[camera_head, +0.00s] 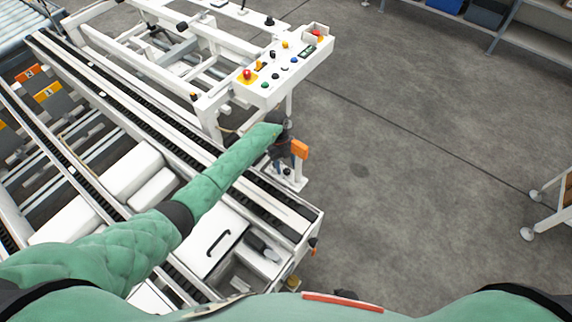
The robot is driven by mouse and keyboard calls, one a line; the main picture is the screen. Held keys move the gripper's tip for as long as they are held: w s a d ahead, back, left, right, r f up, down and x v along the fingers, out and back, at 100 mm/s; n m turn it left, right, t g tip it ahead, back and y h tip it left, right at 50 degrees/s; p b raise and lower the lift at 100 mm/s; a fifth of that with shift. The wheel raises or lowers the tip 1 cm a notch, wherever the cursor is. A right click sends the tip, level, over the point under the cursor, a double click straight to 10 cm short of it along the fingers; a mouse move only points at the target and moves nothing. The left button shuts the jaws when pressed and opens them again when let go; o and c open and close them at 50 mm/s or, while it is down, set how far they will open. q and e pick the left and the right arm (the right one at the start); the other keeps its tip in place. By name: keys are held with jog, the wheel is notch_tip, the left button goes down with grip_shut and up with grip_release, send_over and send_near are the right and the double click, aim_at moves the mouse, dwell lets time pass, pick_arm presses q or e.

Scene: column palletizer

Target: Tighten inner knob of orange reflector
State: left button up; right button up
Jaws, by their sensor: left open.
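The orange reflector (300,149) stands at the right end of the white conveyor frame, on a small white bracket (291,182). A small dark knob (287,171) shows low on the bracket; I cannot tell whether it is the inner one. My left arm, in a green quilted sleeve, reaches over the conveyor. My left gripper (281,151) is dark and small, open, just left of the reflector and above the bracket. Its fingers are hard to make out against the dark parts there, and contact cannot be told. My right gripper is out of view.
A white control panel (273,67) with coloured buttons stands just beyond the reflector. The conveyor (147,110) fills the left side. Bare grey floor (420,180) lies to the right. A shelf (500,38) is at the top right and a wheeled cart (550,205) at the right edge.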

pick_arm(q)
jog(key=shift+s+f, duration=0.15)
jog(key=shift+f, duration=0.3)
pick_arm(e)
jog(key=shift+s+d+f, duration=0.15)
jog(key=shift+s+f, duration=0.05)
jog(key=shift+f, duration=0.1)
pick_arm(q)
jog(key=c, duration=1)
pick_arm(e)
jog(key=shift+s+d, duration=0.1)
